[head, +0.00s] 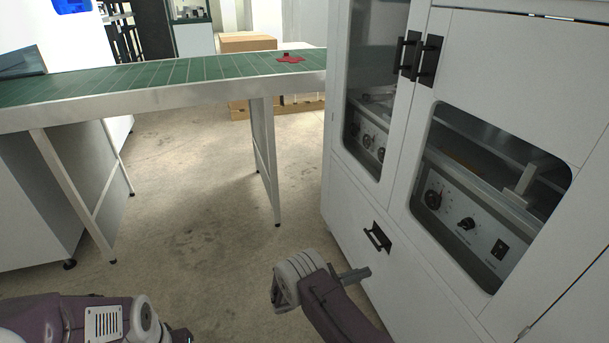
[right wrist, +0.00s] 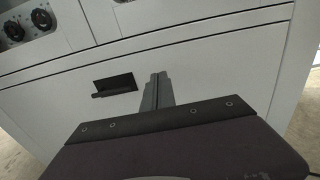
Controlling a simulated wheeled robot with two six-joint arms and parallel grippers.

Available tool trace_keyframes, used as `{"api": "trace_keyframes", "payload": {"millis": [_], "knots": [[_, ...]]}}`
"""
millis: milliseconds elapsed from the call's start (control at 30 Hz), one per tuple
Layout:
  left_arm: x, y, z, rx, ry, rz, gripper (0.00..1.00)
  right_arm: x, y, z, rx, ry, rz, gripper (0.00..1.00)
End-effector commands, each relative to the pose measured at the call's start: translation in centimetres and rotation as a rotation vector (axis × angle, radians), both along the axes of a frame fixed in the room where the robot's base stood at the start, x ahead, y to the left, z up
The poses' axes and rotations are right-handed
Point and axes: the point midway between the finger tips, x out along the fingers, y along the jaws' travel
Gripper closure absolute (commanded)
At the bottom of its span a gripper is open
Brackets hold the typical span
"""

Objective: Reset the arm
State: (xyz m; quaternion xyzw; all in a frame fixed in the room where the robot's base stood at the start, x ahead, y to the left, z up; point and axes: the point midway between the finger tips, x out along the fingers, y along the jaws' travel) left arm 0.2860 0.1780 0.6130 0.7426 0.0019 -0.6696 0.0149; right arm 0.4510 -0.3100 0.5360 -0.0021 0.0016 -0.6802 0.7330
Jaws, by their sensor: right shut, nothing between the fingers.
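My right gripper (head: 355,274) is in the lower middle of the head view, in front of the white machine cabinet (head: 349,217). Its fingers are together with nothing between them. In the right wrist view the closed fingers (right wrist: 157,90) point at the cabinet's lower panel (right wrist: 215,75), to the right of a black handle (right wrist: 115,84). I cannot tell how far the fingertips are from the panel. My left arm shows at the lower left of the head view, but its gripper fingers are not visible.
The cabinet's two upper windowed doors with black handles (head: 430,60) are closed. A green-topped conveyor table (head: 160,75) stands at the left, with a small red item (head: 290,59) on it. Cardboard boxes (head: 248,42) are behind. The floor (head: 190,190) between table and cabinet is clear.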

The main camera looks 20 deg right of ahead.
Motion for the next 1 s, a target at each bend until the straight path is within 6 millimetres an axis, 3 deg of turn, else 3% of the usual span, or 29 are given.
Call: {"api": "trace_keyframes", "payload": {"millis": [67,167,200,300,400,567,700,900,967,1000], "knots": [[0.0,0.0,0.0,0.000,0.000,0.000,1.00,0.4,-0.5,0.9,0.008,-0.025,-0.016,1.00],[0.0,0.0,0.0,0.000,0.000,0.000,1.00,2.2,-1.3,5.6,0.042,-0.143,-0.052,1.00],[0.0,0.0,0.0,0.000,0.000,0.000,1.00,2.3,-2.0,8.3,0.056,-0.190,-0.080,1.00],[0.0,0.0,0.0,0.000,0.000,0.000,1.00,-0.4,-3.7,13.4,0.154,-0.281,-0.210,1.00],[0.0,0.0,0.0,0.000,0.000,0.000,1.00,-5.0,-4.4,15.3,0.339,-0.372,-0.358,1.00],[0.0,0.0,0.0,0.000,0.000,0.000,1.00,-11.9,-1.8,14.4,0.668,-0.546,-0.581,1.00],[0.0,0.0,0.0,0.000,0.000,0.000,1.00,-16.1,2.7,12.5,0.926,-0.718,-0.767,1.00],[0.0,0.0,0.0,0.000,0.000,0.000,1.00,-19.2,10.8,8.9,1.242,-1.032,-1.101,1.00],[0.0,0.0,0.0,0.000,0.000,0.000,1.00,-19.0,12.6,7.7,1.284,-1.131,-1.212,1.00],[0.0,0.0,0.0,0.000,0.000,0.000,1.00,-17.4,13.3,7.6,1.328,-1.225,-1.253,1.00]]}}
